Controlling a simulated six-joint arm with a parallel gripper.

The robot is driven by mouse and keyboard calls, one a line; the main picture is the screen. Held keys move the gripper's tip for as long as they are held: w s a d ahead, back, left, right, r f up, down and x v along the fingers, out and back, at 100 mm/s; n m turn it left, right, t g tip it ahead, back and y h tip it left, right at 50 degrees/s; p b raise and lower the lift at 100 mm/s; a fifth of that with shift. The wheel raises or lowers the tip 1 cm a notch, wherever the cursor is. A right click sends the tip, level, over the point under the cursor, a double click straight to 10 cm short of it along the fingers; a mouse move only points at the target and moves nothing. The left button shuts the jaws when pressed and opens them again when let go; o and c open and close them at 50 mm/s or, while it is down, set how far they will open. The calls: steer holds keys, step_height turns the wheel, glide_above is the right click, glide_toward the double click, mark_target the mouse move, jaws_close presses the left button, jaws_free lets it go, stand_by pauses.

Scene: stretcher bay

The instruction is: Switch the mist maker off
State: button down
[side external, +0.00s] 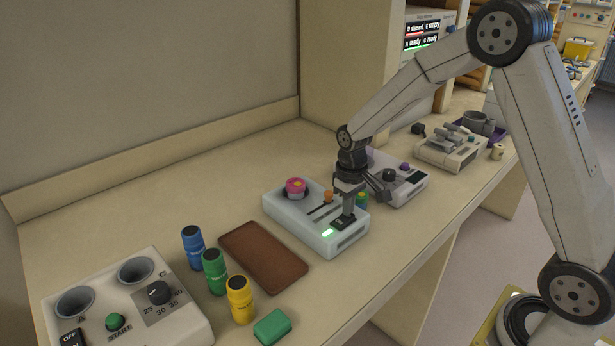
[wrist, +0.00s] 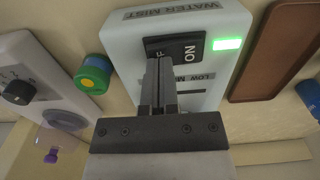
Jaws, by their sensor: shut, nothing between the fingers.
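The mist maker (side external: 318,220) is a pale box on the bench, labelled WATER MIST in the wrist view. Its black rocker switch (wrist: 188,48) shows ON beside a lit green lamp (wrist: 227,44); the lamp also glows in the side view. On its top are a pink and orange knob (side external: 296,187) and a slider. My gripper (wrist: 158,62) is shut and empty, with its fingertips at the rocker's OFF end, partly hiding that lettering. I cannot tell whether they touch it. In the side view my gripper (side external: 347,212) points down over the switch.
A two-cup device (side external: 120,300) stands front left. Another dial box (side external: 400,178) sits close on the right.

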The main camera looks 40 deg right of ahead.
steer(key=shift+f, duration=0.25)
steer(key=shift+r, duration=0.1)
stand_by(0.3)
steer(key=shift+r, duration=3.4)
steer(key=shift+s+a, duration=0.1)
steer(key=s+a+f+t, duration=0.1)
steer(key=s+a, duration=0.1)
steer(key=s, duration=0.5)
steer(key=s+a+f+t, duration=0.1)
steer(key=s+a+f, duration=0.1)
steer(key=s, duration=0.6)
steer(key=shift+a+f+t, duration=0.2)
steer(key=shift+a+t, duration=0.1)
steer(key=shift+a, duration=0.35)
